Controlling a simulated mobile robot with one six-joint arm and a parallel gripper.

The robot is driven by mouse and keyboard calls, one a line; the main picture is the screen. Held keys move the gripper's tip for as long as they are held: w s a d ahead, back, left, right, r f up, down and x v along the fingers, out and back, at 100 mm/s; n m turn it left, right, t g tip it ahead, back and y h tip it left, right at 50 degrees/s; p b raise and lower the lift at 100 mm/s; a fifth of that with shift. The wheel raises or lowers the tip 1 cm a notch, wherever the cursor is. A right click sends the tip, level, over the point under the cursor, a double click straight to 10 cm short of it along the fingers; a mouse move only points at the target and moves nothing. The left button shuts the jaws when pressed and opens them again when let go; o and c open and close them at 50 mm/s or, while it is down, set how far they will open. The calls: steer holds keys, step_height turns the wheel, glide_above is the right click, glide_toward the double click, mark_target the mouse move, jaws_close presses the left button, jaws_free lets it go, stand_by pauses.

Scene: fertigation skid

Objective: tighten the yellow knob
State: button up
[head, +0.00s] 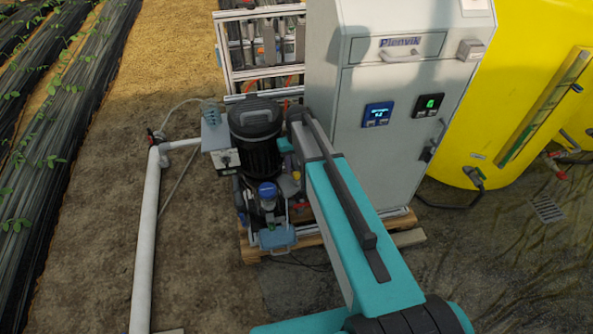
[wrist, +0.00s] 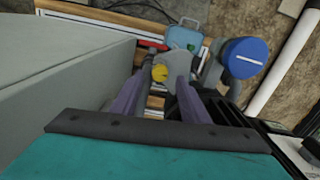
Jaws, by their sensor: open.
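The yellow knob (wrist: 160,72) shows in the wrist view as a small round yellow piece near the top centre, on a grey fitting. My gripper (wrist: 161,84) is open, its two purple-grey fingers pointing at the knob, one on each side of it in the picture. I cannot tell whether the fingertips reach past the knob or touch it. In the head view my arm covers most of the area around the gripper, and I cannot make out the jaws there.
A grey cabinet (head: 378,150) stands close on the right. A dark pump motor (head: 256,135) and a blue-capped part (wrist: 245,57) are near the gripper. A white pipe (head: 147,230) runs along the left. A yellow tank (head: 530,70) stands at the far right.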

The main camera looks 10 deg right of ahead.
mark_target(297, 174)
steer(key=shift+f, duration=1.55)
jaws_close()
